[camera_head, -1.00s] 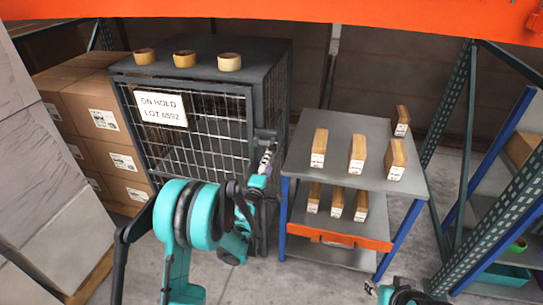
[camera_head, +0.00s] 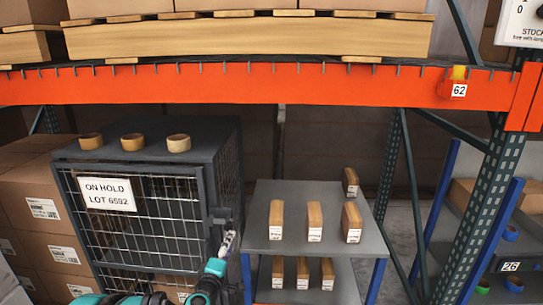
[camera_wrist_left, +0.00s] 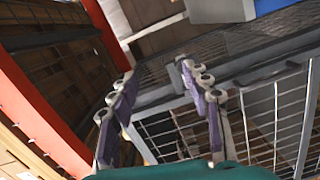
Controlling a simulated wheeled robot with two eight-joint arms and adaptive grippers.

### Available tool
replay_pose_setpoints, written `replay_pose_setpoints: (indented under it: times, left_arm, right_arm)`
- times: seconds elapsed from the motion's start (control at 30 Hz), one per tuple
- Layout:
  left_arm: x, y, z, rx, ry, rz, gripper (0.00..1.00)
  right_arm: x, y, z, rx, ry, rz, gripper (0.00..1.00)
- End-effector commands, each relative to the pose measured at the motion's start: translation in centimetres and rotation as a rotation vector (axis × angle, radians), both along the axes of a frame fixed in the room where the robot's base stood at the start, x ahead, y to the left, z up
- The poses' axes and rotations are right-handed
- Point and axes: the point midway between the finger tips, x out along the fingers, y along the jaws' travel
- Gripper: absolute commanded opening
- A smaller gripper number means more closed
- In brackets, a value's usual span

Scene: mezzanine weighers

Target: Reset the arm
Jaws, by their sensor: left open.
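My left gripper (camera_head: 229,241) shows at the lower middle of the head view, in front of the right front edge of the dark mesh cage (camera_head: 231,160). It is small there, with my teal wrist (camera_head: 215,266) below it. In the left wrist view its two purple-and-grey fingers (camera_wrist_left: 158,72) stand apart with nothing between them. The cage mesh and frame (camera_wrist_left: 215,60) lie beyond the fingers; I cannot tell the exact gap. My right gripper is in neither view.
Three tan rings (camera_head: 132,142) sit on the cage, which bears an "ON HOLD LOT 6592" sign (camera_head: 109,193). Right of it, a grey two-level stand (camera_head: 262,200) holds several wooden blocks. An orange rack beam (camera_head: 250,85) crosses above. Cartons (camera_head: 40,205) stand at left.

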Motion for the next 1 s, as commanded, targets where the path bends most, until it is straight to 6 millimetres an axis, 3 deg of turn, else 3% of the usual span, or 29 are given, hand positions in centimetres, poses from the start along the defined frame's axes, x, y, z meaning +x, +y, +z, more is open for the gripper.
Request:
replay_pose_setpoints:
  times: [0.1,0.2,0.4,0.57,0.73,0.9,1.0]
  left_arm:
    - [-3.0,-2.6,3.0,0.184,0.035,-0.105,0.48]
    - [-6.1,-4.3,4.3,0.346,0.082,-0.195,0.48]
    - [-14.0,-5.8,4.1,0.663,0.213,-0.354,0.48]
    - [-21.4,-4.7,2.1,0.910,0.355,-0.457,0.48]
    - [-28.7,-1.8,-0.5,1.133,0.517,-0.530,0.48]
    - [-33.1,0.7,-2.0,1.263,0.628,-0.560,0.48]
    - [-34.1,1.4,-2.4,1.296,0.658,-0.564,0.48]
  right_arm:
    - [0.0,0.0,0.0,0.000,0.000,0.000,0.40]
    - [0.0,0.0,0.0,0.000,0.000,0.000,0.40]
    - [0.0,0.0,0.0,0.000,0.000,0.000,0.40]
    - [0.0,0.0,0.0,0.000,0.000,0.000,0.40]
    - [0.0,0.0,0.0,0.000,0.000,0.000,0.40]
    - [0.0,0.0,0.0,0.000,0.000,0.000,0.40]
    - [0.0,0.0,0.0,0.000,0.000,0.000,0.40]
